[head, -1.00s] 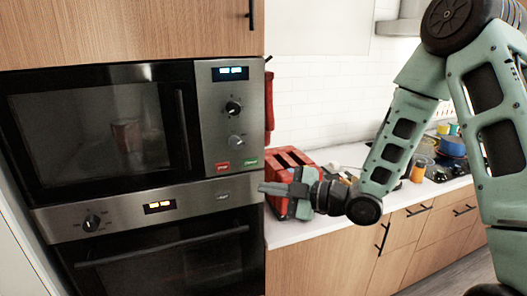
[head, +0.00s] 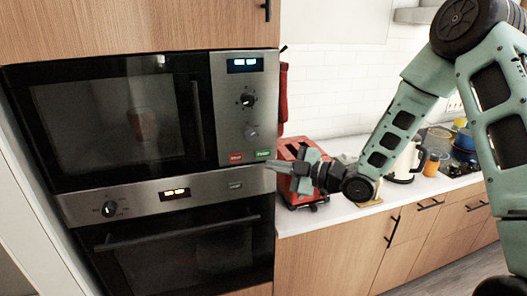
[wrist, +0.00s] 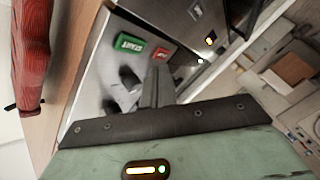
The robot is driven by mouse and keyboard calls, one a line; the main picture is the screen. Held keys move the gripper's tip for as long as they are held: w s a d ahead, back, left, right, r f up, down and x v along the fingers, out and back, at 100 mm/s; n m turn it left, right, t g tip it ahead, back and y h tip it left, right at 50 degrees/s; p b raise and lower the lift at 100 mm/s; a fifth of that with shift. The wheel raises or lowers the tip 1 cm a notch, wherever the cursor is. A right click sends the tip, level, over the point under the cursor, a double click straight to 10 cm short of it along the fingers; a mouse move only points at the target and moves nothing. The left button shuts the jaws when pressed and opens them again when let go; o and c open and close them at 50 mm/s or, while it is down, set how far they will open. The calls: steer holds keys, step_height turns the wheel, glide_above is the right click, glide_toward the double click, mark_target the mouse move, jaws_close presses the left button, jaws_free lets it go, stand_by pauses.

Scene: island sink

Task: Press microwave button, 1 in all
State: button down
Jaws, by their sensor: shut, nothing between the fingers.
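The built-in microwave (head: 203,120) is at left in the head view, its door closed. Its control panel has a green start button (head: 263,154) and a red button (head: 236,157) at the bottom. The green button also shows in the wrist view (wrist: 129,44), reading START, with the red one (wrist: 163,53) beside it. My gripper (head: 268,164) is shut and empty, with its tips just below the green button. In the wrist view my fingers (wrist: 157,84) point at the panel near both buttons. I cannot tell whether they touch the panel.
A red toaster (head: 290,152) stands on the white counter (head: 330,211) behind my gripper. An oven (head: 190,250) is below the microwave. A reddish cup (head: 143,125) shows behind the microwave door glass. A kettle (head: 405,162) and dishes stand farther right.

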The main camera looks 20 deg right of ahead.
mark_target(256, 156)
steer(key=shift+w+b, duration=0.35)
steer(key=shift+w, duration=1.1)
stand_by(1.0)
steer(key=shift+w+b, duration=0.35)
steer(key=shift+w, duration=0.1)
